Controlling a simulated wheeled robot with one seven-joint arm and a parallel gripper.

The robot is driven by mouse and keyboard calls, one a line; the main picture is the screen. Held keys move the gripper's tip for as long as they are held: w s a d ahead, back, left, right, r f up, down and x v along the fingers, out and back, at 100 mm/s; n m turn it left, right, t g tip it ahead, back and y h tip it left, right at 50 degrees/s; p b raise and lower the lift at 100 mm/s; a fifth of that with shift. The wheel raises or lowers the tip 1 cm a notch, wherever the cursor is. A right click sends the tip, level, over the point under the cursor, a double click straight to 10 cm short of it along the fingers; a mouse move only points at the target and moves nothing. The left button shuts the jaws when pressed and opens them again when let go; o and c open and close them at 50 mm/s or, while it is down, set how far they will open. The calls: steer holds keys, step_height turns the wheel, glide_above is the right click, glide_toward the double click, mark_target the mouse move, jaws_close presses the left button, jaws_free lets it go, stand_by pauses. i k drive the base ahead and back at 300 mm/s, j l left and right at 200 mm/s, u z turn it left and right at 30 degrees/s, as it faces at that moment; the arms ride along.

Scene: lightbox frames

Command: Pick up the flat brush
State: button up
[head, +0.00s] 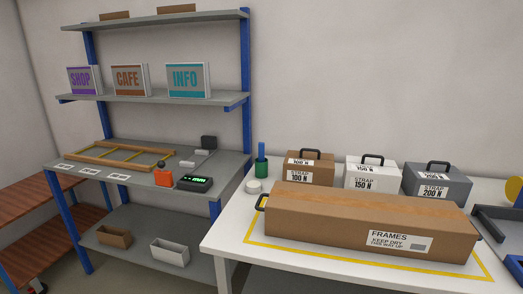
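No thing in the head view can be clearly made out as a flat brush. A blue upright piece (261,149) rises from a small dark green pot (261,168) at the back left of the white table (228,240). It is too small to tell whether this is a brush handle. My gripper is not in view.
A long brown FRAMES box (350,219) fills much of the white table. Three STRAP boxes, brown (309,171), white (369,175) and grey (437,188), stand behind it. A small white round thing (254,186) sits near the pot. A shelf unit (222,168) stands at left.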

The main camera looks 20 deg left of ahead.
mark_target(260, 145)
steer(key=i+j+z, duration=0.1)
steer(key=j, duration=0.4)
steer(key=i+j+z, duration=0.15)
steer(key=j, duration=0.35)
steer(key=i+j+z, duration=0.1)
steer(key=i+j, duration=0.15)
steer(key=j, duration=0.3)
steer(key=i+j+z, duration=0.15)
steer(key=j, duration=0.35)
steer(key=j+z, duration=0.1)
steer(key=j, duration=0.45)
steer(key=i+j+z, duration=0.1)
steer(key=j, duration=0.45)
